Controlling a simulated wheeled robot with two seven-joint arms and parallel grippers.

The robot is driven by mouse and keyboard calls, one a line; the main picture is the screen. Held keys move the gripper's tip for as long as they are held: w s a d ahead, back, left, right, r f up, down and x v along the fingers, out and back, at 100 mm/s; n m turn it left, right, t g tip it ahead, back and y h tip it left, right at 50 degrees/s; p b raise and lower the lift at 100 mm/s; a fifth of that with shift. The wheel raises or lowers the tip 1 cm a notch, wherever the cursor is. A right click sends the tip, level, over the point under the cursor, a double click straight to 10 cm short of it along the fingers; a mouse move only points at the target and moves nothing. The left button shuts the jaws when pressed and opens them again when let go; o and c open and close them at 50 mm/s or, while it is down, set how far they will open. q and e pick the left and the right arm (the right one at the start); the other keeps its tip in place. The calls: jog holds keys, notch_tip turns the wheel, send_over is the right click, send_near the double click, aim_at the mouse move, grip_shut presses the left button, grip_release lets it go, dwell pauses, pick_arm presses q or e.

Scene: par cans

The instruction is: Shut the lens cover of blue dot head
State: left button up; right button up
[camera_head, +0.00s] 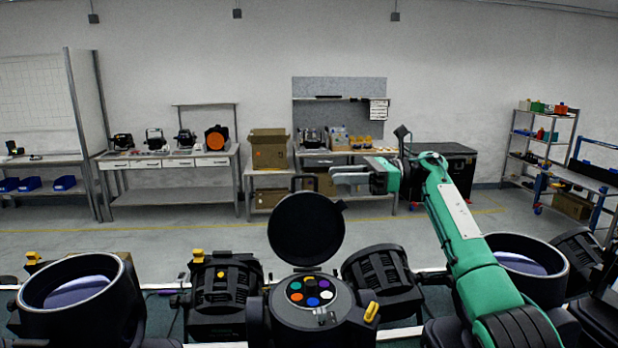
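A black stage head (310,322) stands at the front centre. Its round black lens cover (306,228) is open, raised upright on the far side. The uncovered face has a ring of coloured discs (311,293), a blue one among them. No separate blue dot marker can be made out on its body. My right gripper (335,177) is above and to the right of the raised cover and points left. It looks empty and apart from the cover. Its fingers are seen nearly edge-on, so their gap is unclear. My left gripper is out of view.
A head with a yellow dot (221,290) lies left of centre, another dark head (382,282) right of centre. Large open-barrelled heads stand at far left (75,292) and right (528,262). Benches (170,160) line the back wall.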

aim_at(309, 176)
jog(key=a, duration=0.3)
jog(key=s+a+p, duration=0.1)
jog(key=a, duration=0.2)
jog(key=shift+s+a+r, duration=0.1)
jog(key=shift+s, duration=0.05)
jog(key=shift+a, duration=0.55)
jog(key=shift+s+a, duration=0.1)
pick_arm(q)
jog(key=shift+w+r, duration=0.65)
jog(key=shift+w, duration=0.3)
pick_arm(e)
grip_shut()
